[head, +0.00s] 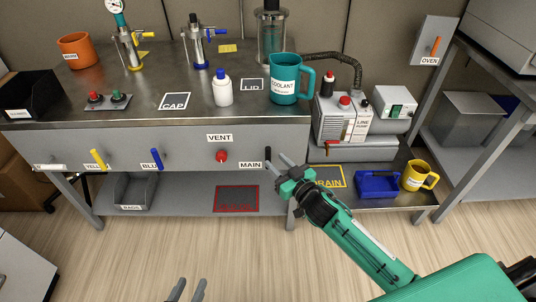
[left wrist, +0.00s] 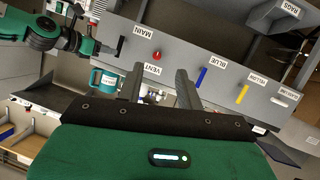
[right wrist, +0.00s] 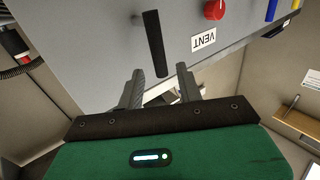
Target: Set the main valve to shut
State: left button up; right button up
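The main valve's black lever handle (head: 267,157) is on the grey panel under the bench, at the right of the MAIN label (head: 250,165). It stands about upright in the head view. My right gripper (head: 287,163) is open and empty, just right of the handle. In the right wrist view the handle (right wrist: 156,46) is ahead of the open fingers (right wrist: 160,88), its near end pointing at the gap; I cannot tell whether they touch. The handle also shows in the left wrist view (left wrist: 121,46). My left gripper (head: 187,290) is open and empty, low in front of the bench.
The red VENT knob (head: 221,156) is left of MAIN. Blue (head: 156,159), yellow (head: 98,160) and white (head: 50,167) levers are farther left. A teal coolant mug (head: 285,83) stands on the bench above. The pump (head: 335,125) is at the right.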

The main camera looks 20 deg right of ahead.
aim_at(270, 155)
jog(key=x, duration=0.3)
jog(key=shift+w+a, duration=0.1)
jog(key=shift+w, duration=0.25)
pick_arm(q)
jog(key=shift+w+d+r+t+b, duration=0.2)
jog(key=shift+d+r+t+b, duration=0.2)
jog(key=shift+t, duration=0.3)
pick_arm(e)
jog(key=shift+x, duration=0.85)
jog(key=shift+c, duration=0.5)
grip_shut()
